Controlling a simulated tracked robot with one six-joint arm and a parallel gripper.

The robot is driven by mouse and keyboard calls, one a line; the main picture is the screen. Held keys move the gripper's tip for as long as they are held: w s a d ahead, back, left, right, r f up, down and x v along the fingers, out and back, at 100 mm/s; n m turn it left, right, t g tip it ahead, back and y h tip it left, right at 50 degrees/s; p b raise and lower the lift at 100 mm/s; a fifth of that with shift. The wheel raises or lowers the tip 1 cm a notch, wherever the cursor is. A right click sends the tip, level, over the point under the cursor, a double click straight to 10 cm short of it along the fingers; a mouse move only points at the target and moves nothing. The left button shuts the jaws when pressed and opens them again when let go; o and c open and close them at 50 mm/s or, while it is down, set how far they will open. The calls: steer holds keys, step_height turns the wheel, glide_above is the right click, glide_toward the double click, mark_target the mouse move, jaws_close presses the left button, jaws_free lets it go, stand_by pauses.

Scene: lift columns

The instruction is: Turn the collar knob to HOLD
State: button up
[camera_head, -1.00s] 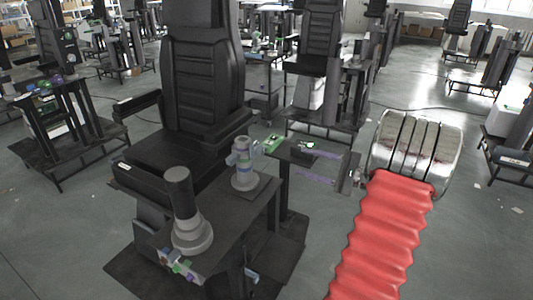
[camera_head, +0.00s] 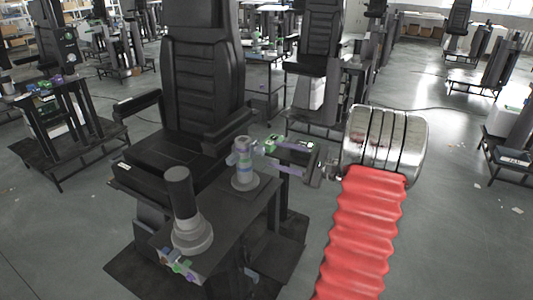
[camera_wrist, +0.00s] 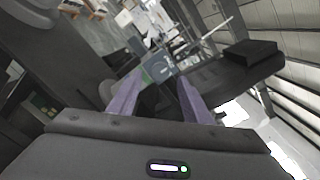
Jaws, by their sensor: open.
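A small grey column (camera_head: 244,180) stands on the dark bench beside the chair. The collar knob (camera_head: 241,158), grey-blue with a side lug, sits around its upper part; its markings are too small to read. A green piece (camera_head: 268,146) shows just right of it. My gripper (camera_head: 274,157) points left at the collar from the right, its purple fingers apart and empty. In the wrist view, a grey-blue part (camera_wrist: 160,66), apparently the collar, lies beyond and between the spread fingertips of my gripper (camera_wrist: 160,78). No contact is visible.
A taller dark column with a grey base (camera_head: 190,232) stands at the bench's near end, with small coloured parts (camera_head: 177,265) beside it. The black chair (camera_head: 200,90) is close behind. Open floor lies to the right.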

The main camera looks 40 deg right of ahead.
mark_target(263, 152)
steer(key=x, duration=0.5)
steer(key=shift+s, duration=0.1)
steer(key=shift+c, duration=0.6)
steer(key=c, duration=0.9)
steer(key=shift+a, duration=0.25)
steer(key=shift+c, duration=0.2)
steer(key=shift+d, duration=0.15)
